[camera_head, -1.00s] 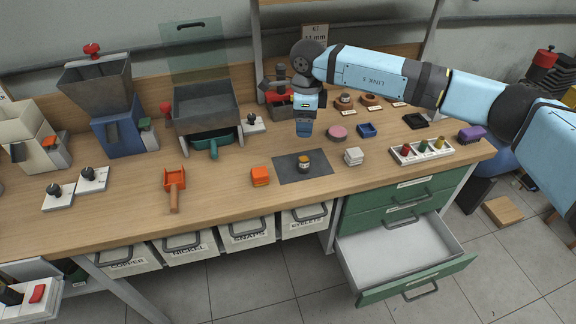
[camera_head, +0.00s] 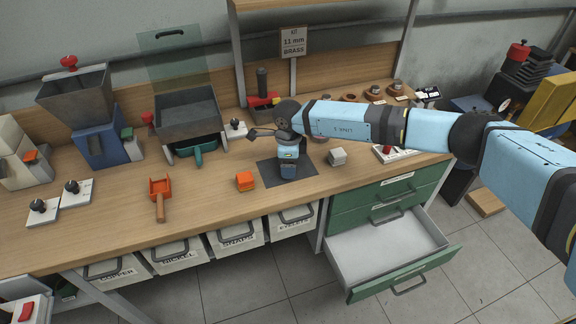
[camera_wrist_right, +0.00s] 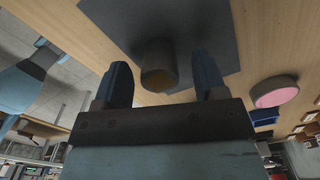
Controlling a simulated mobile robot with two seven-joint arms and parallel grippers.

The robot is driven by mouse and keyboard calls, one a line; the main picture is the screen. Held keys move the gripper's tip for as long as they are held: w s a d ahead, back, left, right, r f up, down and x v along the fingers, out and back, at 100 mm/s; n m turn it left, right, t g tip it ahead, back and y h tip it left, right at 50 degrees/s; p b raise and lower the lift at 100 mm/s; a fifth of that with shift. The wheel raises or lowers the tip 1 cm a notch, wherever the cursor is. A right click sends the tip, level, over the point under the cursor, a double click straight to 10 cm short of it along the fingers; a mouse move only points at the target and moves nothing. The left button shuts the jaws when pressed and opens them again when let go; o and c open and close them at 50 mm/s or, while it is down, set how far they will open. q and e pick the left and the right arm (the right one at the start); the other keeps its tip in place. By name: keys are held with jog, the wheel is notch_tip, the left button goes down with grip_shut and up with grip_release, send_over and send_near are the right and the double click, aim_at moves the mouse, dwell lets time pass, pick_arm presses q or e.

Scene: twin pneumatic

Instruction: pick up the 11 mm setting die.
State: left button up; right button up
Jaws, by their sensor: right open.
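My right gripper (camera_wrist_right: 158,82) is open, with a finger on each side of the cylinder and no visible grip. In the head view my right gripper (camera_head: 289,172) is over the grey mat (camera_head: 267,170) and hides the cylinder. I cannot read any size on it. My left gripper is not in view.
A pink disc (camera_wrist_right: 275,92) shows in the wrist view. A sign (camera_head: 293,42) reads 11 mm brass. A drawer (camera_head: 390,250) stands open below.

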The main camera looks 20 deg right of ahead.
jog(key=shift+f, duration=0.2)
jog(key=c, duration=1.2)
jog(key=shift+r, duration=0.1)
